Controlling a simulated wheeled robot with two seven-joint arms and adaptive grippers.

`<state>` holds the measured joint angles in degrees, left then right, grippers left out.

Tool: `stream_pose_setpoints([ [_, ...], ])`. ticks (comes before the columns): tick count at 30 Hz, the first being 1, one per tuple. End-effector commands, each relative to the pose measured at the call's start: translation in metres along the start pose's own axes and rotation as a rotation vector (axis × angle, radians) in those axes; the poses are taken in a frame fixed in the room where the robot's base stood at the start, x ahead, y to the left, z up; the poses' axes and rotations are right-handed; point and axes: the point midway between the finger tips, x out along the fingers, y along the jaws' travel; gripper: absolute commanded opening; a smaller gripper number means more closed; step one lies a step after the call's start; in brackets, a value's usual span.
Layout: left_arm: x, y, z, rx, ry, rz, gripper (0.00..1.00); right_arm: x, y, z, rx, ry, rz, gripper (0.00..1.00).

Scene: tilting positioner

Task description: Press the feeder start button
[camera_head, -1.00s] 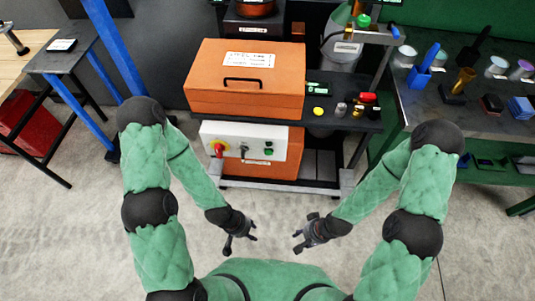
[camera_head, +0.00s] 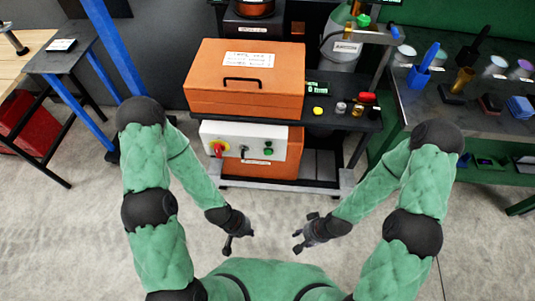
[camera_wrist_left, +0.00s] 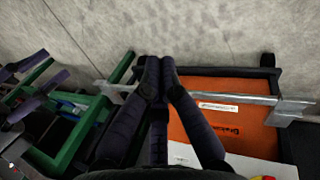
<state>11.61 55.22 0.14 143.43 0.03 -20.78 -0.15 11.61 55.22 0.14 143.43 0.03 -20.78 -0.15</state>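A white control panel (camera_head: 275,135) is on the front of the orange cabinet below the black bench top. The button labels are too small to read. The left wrist view shows the left fingers (camera_wrist_left: 160,62) over the floor.
An orange lidded box (camera_head: 245,90) stands on the bench, with small items including a red one (camera_head: 368,97) to its right. A blue post (camera_head: 115,45) stands at left. A side table (camera_head: 455,115) with tools is at right. Floor between my arms and the cabinet is clear.

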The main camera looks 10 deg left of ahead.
Motion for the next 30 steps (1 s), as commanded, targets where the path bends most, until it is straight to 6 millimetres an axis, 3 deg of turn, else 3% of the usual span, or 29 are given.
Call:
stream_pose_setpoints([
  [20,0.0,0.0,-0.002,-0.002,0.005,0.001,0.0,0.0,0.0,0.0,0.0,0.0,0.0,0.4],
  [25,0.004,0.005,-0.026,-0.034,0.081,0.023,0.0,-0.006,-0.002,0.0,0.0,0.0,0.0,0.4],
  [30,0.007,0.021,-0.082,-0.116,0.258,0.11,0.0,-0.018,-0.006,0.001,0.0,0.0,0.0,0.4],
])
